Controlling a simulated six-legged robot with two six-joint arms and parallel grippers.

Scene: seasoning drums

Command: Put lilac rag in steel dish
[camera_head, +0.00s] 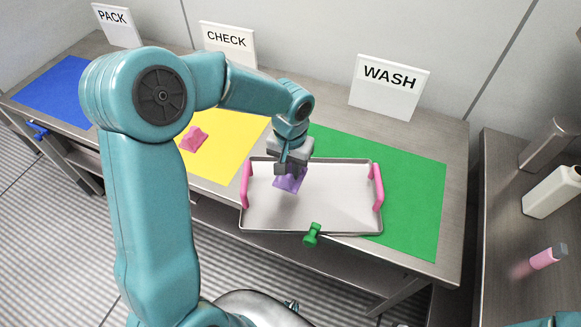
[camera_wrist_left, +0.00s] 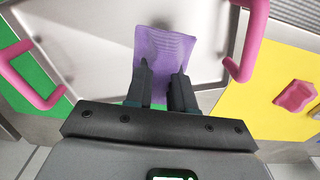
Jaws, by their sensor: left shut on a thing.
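The lilac rag (camera_head: 291,184) hangs from my left gripper (camera_head: 290,168) over the left part of the steel dish. The steel dish (camera_head: 335,195) is a shallow rectangular tray with pink handles at both ends. My left gripper is shut on the rag, pointing down. The left wrist view shows the rag (camera_wrist_left: 165,45) between and beyond the two fingers (camera_wrist_left: 161,85), with the dish floor (camera_wrist_left: 95,40) behind it. I cannot tell whether the rag touches the dish floor. My right gripper is not in view.
The dish lies partly on the green mat (camera_head: 415,195) by the WASH sign (camera_head: 390,86). A pink cloth (camera_head: 193,138) lies on the yellow mat (camera_head: 225,155). A green peg-like clamp (camera_head: 312,234) stands at the dish's front edge. A side bench (camera_head: 510,220) at right holds bottles.

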